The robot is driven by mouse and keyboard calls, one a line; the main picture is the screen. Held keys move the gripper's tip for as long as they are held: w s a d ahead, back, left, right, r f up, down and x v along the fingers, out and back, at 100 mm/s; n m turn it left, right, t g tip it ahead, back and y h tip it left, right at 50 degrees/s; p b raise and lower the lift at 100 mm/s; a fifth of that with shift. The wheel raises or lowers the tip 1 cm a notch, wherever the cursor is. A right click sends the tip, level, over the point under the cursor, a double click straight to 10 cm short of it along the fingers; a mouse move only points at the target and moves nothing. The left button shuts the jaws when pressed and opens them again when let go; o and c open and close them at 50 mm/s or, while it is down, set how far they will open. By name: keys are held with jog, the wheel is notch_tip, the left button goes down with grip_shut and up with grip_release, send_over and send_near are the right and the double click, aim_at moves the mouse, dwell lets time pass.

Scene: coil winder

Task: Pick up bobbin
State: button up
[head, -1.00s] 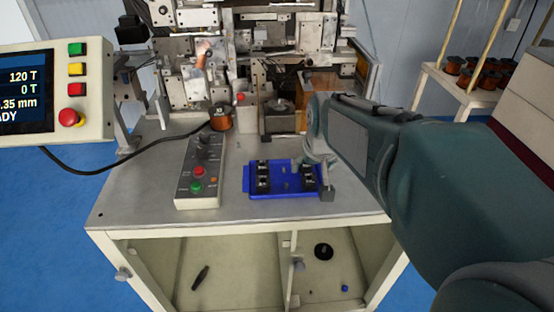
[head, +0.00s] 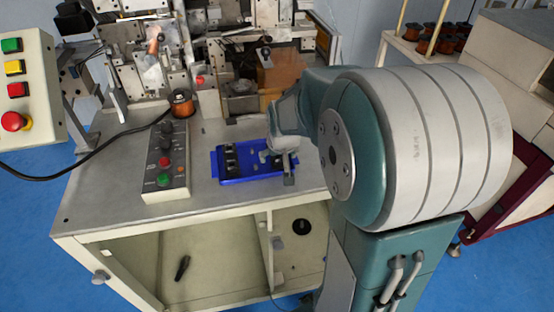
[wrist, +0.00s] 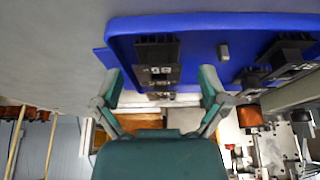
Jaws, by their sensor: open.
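Black bobbins stand in a blue tray (head: 258,173) on the grey machine table. In the head view a row of them (head: 231,160) shows at the tray's left side, while my arm and gripper hide the right side. My gripper (head: 281,168) is low over the tray's right part. In the wrist view my gripper (wrist: 160,82) is open, with one finger on each side of a black bobbin (wrist: 158,60). It cannot be told whether the fingers touch it. The blue tray (wrist: 205,24) and another black bobbin (wrist: 287,60) also show there.
A control box with buttons (head: 167,160) stands left of the tray. A copper-wound spool (head: 182,103) and the winder (head: 240,95) are behind it. A button panel (head: 25,90) is at the far left. Bare tabletop (head: 105,185) lies at the front left.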

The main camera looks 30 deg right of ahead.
jog(key=shift+w+d+f, duration=0.1)
jog(key=shift+d+f, duration=0.1)
jog(key=shift+f, duration=0.05)
jog(key=shift+a, duration=0.25)
jog(key=c, duration=0.8)
jog(key=shift+d, duration=0.1)
jog(key=shift+c, duration=0.2)
jog(key=shift+r, duration=0.15)
jog(key=shift+r, duration=0.25)
jog(key=v, duration=0.3)
jog(key=shift+w+d+r, duration=0.1)
jog(key=shift+w+r, duration=0.05)
jog(key=shift+r, duration=0.15)
jog(key=s+a+r, duration=0.1)
jog(key=s+r, duration=0.8)
jog(key=s, duration=0.4)
jog(key=shift+s+a, duration=0.15)
jog(key=shift+a, duration=0.15)
